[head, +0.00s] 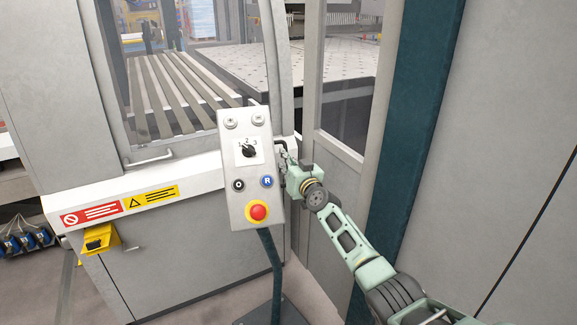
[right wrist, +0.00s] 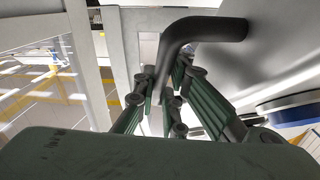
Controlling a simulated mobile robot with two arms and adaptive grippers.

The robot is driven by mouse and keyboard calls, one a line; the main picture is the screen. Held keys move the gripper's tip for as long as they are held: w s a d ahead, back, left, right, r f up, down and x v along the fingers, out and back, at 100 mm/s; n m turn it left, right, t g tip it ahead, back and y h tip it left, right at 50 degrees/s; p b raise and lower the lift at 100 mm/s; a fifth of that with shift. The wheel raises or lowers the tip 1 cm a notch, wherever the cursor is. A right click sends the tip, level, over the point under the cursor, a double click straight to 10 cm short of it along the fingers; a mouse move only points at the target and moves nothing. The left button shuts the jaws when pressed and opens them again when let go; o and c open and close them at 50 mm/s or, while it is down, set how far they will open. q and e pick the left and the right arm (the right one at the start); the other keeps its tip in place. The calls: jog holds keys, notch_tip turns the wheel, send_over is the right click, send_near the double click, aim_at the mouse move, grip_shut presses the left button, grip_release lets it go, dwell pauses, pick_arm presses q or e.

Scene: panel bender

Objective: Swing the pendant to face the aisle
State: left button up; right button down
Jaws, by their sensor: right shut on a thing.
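The pendant (head: 250,172) is a grey upright control box on a dark post, in the middle of the head view. Its face shows a selector switch, small buttons, a blue button marked R and a red emergency stop on yellow. My right gripper (head: 284,165) is at the pendant's right side. In the right wrist view the gripper (right wrist: 168,88) is shut on a black bent handle (right wrist: 205,30) beside the pendant's grey housing (right wrist: 272,70). The fingers partly hide the handle's lower part. My left gripper is not in view.
Behind the pendant stands the grey machine front (head: 190,245) with warning labels and a window. A dark green column (head: 413,130) and a large grey panel (head: 515,170) stand on the right. The post stands on a dark floor plate (head: 290,312).

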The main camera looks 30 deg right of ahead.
jog(key=shift+r, duration=0.4)
jog(key=c, duration=2.1)
grip_release()
jog(key=shift+w, duration=0.1)
jog(key=shift+f, duration=0.25)
jog(key=s, duration=0.8)
jog(key=s+a, duration=0.1)
jog(key=s, duration=0.3)
